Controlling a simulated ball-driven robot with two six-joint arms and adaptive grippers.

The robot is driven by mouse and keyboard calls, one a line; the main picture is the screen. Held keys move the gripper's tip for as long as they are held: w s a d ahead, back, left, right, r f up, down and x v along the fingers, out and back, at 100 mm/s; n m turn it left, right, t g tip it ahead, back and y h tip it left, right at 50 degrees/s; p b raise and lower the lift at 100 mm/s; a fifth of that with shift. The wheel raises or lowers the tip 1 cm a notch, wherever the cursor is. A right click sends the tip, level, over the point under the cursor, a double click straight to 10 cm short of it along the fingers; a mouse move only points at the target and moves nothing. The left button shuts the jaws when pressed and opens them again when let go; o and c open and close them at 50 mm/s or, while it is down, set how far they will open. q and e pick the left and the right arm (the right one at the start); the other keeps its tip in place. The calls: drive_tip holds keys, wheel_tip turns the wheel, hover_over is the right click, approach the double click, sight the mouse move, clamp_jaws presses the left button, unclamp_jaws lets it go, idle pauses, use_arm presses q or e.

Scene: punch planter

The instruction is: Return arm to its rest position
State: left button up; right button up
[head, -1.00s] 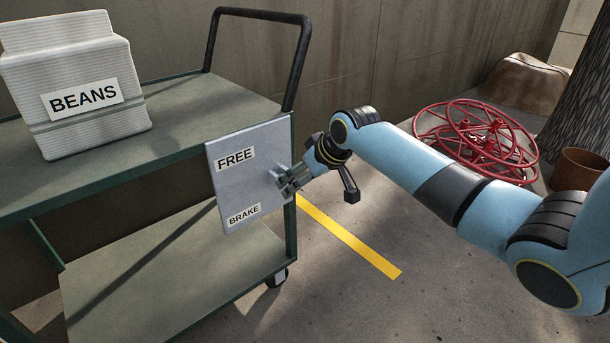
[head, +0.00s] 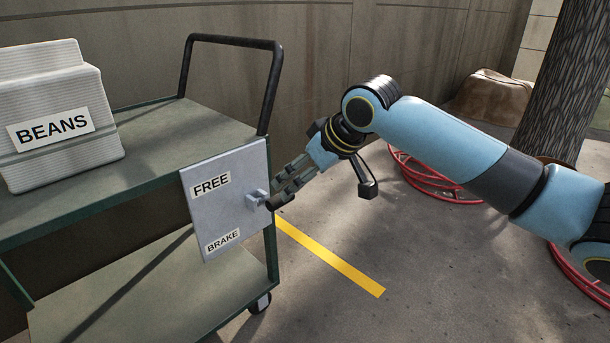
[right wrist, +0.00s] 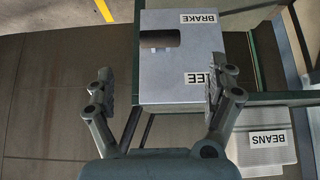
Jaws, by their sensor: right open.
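My right gripper (head: 284,190) is in front of the grey brake panel on the cart's end, near the panel's small lever knob (head: 257,198). In the right wrist view my right gripper (right wrist: 160,98) shows with its fingers spread wide and nothing between them. The panel (head: 215,217), labelled FREE above and BRAKE below, also fills the middle of the right wrist view (right wrist: 170,75), with a dark slot in it. There the fingers appear apart from the panel. My right arm reaches in from the right in the head view. My left gripper is not in view.
The green cart (head: 130,140) has two shelves, a black handle (head: 233,41) and a caster. A white BEANS container (head: 60,155) stands on its top shelf. A yellow line (head: 330,256) marks the floor. Red hoops (head: 430,180), a brown bag (head: 490,100) and a tree trunk (head: 560,80) are at right.

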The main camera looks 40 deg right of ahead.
idle(0.3)
drive_tip(key=s+f+m+g+p, duration=0.3)
drive_tip(key=s+f+g+p, duration=0.3)
drive_tip(key=s+f, duration=1.75)
use_arm(q)
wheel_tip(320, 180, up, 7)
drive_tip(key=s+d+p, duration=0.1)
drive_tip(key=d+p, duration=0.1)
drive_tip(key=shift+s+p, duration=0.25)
drive_tip(key=shift+p, duration=0.15)
use_arm(e)
drive_tip(key=s+a+f, duration=0.2)
drive_tip(key=s+f, duration=0.2)
drive_tip(key=s, duration=0.5)
drive_tip(key=s+a+f+n+h, duration=0.1)
drive_tip(key=s+a+f, duration=0.1)
drive_tip(key=s+f, duration=0.3)
drive_tip(key=s+a+f+n+g, duration=0.1)
drive_tip(key=s+f, duration=0.3)
drive_tip(key=s, duration=0.9)
drive_tip(key=shift+a+f+h, duration=0.25)
drive_tip(key=shift+a+h, duration=0.05)
drive_tip(key=shift+a, duration=0.25)
